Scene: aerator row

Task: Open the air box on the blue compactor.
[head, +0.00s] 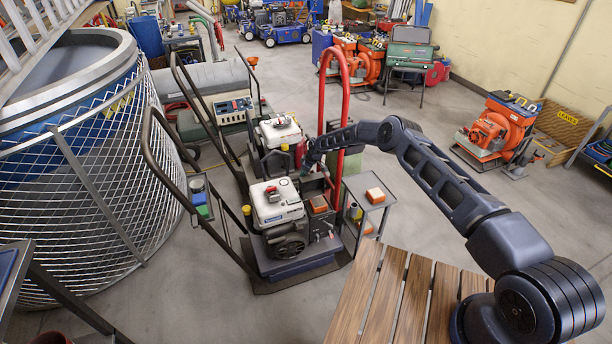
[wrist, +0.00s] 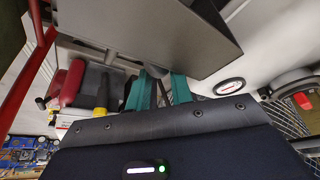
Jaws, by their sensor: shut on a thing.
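The blue compactor (head: 291,266) stands mid-floor in the head view, with a blue base, a white tank (head: 275,203) and a dark looped handle. My gripper (head: 304,172) is at the rear right of its engine, partly hidden among the parts there. In the wrist view my gripper (wrist: 163,92) shows two teal fingers shut at the lower edge of a grey box-like part (wrist: 190,30), which I take for the air box. The exact contact is hidden behind the fingers. I cannot tell whether its cover has moved.
A second machine with a white tank (head: 279,131) stands close behind. A tall red handle (head: 346,105) rises beside my forearm. A small cart (head: 370,190) stands at the right, and a slatted wooden bench (head: 398,295) is in front. A large mesh-wrapped drum (head: 85,190) fills the left.

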